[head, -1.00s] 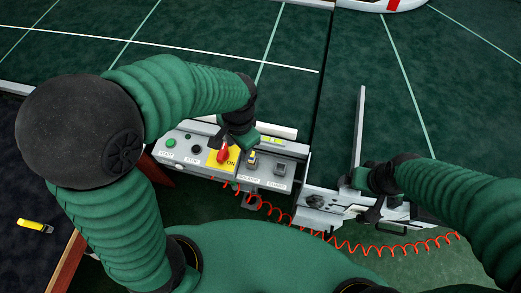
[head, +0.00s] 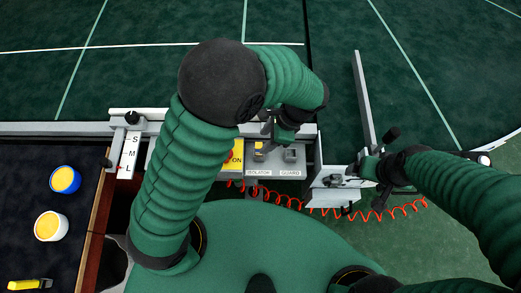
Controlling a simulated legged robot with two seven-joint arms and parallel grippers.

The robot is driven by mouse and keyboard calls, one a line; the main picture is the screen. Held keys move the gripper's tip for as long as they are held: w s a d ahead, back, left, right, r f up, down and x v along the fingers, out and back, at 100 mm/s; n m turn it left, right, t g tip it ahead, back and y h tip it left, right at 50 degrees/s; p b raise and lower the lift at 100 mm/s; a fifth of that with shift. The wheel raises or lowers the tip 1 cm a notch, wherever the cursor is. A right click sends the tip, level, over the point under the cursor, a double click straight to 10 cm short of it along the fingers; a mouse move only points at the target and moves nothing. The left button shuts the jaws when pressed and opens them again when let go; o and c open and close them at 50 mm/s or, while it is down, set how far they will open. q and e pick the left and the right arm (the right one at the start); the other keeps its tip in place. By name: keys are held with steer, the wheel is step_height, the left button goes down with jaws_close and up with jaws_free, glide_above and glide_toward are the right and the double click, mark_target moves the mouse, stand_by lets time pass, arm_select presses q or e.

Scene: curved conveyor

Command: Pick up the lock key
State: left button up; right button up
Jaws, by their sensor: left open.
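The control panel (head: 232,173) stands in front of me, with a yellow ON plate (head: 237,154) partly behind my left arm. Right of it are the isolator switch (head: 259,154), with a small yellow part, and the grey guard switch (head: 290,155). I cannot make out a separate lock key; it may be one of these small parts or hidden. My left gripper (head: 272,128) is open and empty above the isolator and guard switches. My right gripper (head: 372,168) is at the grey bracket (head: 330,190) on the right; its fingers are too small to judge.
A grey upright bar (head: 363,95) rises beside the bracket. A coiled orange cable (head: 300,203) hangs below the panel. On the dark table at left are a blue-rimmed pot (head: 65,180), a white pot (head: 51,226) and a yellow-handled tool (head: 30,284). An S-M-L scale (head: 130,153) stands nearby.

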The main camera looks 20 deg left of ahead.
mark_target(260, 147)
arm_select(q)
steer(key=shift+s+a+f, duration=0.2)
steer(key=shift+a+f, duration=0.75)
steer(key=shift+f, duration=0.1)
steer(key=x, duration=0.2)
steer(key=shift+s+d+f+b, duration=0.1)
steer(key=shift+s+f+b, duration=0.05)
steer(key=shift+f+b, duration=0.25)
steer(key=shift+d+f, duration=0.2)
steer(key=shift+f, duration=0.15)
steer(key=shift+d, duration=0.35)
steer(key=shift+a, duration=0.65)
steer(key=c, duration=0.8)
jaws_close()
steer(key=shift+d, duration=0.4)
arm_select(e)
steer(key=shift+a+f, duration=0.2)
steer(key=shift+f, duration=0.15)
